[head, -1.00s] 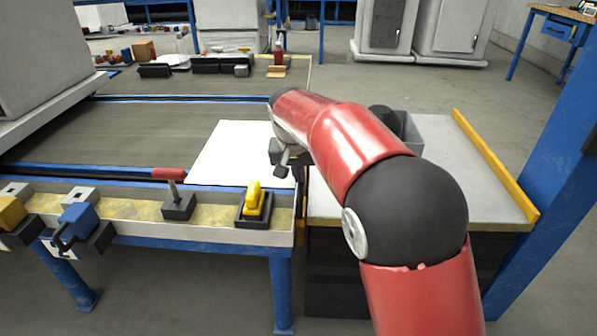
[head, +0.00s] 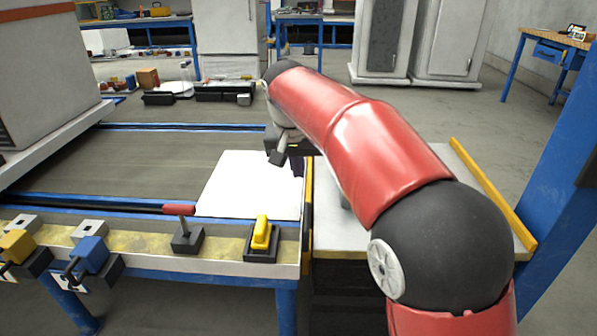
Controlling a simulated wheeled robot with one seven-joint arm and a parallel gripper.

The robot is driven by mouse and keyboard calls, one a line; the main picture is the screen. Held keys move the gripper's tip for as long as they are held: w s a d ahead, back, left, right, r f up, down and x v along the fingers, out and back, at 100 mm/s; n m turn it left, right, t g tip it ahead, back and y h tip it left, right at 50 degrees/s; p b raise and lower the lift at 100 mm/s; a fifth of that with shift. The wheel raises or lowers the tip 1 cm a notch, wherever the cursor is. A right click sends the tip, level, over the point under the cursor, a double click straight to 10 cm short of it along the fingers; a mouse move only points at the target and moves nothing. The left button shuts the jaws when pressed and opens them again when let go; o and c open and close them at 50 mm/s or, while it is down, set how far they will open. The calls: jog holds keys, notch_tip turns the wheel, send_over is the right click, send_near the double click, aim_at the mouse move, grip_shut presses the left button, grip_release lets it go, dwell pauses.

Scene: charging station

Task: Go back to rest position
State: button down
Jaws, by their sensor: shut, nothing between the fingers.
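My gripper (head: 279,158) shows at the end of my red and black arm, in the middle of the head view. It hangs over the right part of the white sheet (head: 245,190) on the blue-framed table. Its fingers look small and dark and are shut, with nothing seen between them. It is apart from the red-handled lever (head: 183,230) and the yellow switch (head: 262,235) on the table's front edge. The arm hides part of what lies behind it.
A conveyor surface (head: 140,160) runs left of the sheet. A blue block (head: 88,255) and a yellow block (head: 18,246) sit at the front left. A grey-topped stand with a yellow rail (head: 490,195) and a blue post (head: 555,215) are on the right. Grey cabinets (head: 445,40) stand behind.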

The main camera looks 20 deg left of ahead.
jog(key=s+d+r, duration=0.1)
jog(key=s+d, duration=0.2)
jog(key=d, duration=0.4)
jog(key=s+d+r+m, duration=0.1)
jog(key=s+d, duration=0.2)
jog(key=d, duration=0.5)
jog(key=s+d+r, duration=0.1)
jog(key=s+d, duration=0.2)
jog(key=d, duration=0.4)
jog(key=s+d+f+t, duration=0.1)
jog(key=s+d+f, duration=0.3)
jog(key=s, duration=0.4)
jog(key=s+d+f+m+t, duration=0.1)
jog(key=s+d+f, duration=0.4)
jog(key=s+d, duration=0.2)
jog(key=shift+s+m, duration=0.3)
jog(key=shift+s, duration=0.4)
